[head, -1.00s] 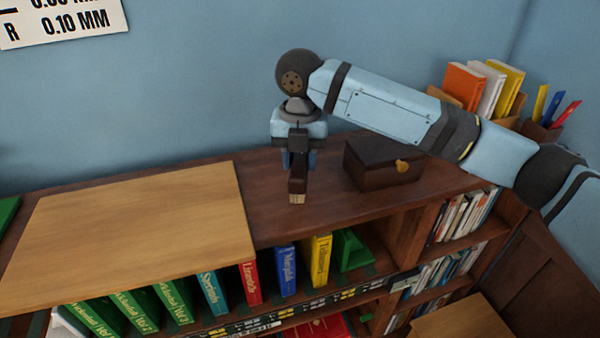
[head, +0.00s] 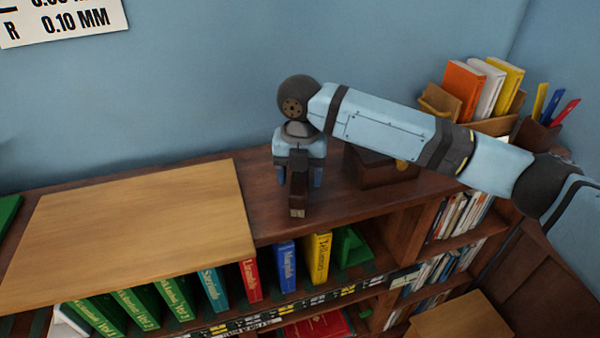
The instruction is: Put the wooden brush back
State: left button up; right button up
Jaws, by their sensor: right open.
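The wooden brush (head: 298,193) is a narrow, dark brown piece with a small paler lower end. It is at the bookcase top, close to the front edge, and appears to rest there. My right gripper (head: 299,178) points down over it with its fingers spread, one on each side of the brush. The upper part of the brush is hidden by the gripper. My left gripper is not in view.
A dark wooden box (head: 380,172) with a brass knob stands right of the gripper, partly behind my arm. A light wood board (head: 130,230) covers the left of the bookcase top (head: 270,225). A pen cup (head: 535,135) stands far right.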

jog(key=shift+r, duration=0.1)
jog(key=shift+r, duration=0.35)
notch_tip(320, 180, up, 12)
jog(key=b, duration=0.1)
jog(key=shift+f+b, duration=0.25)
jog(key=shift+b, duration=0.05)
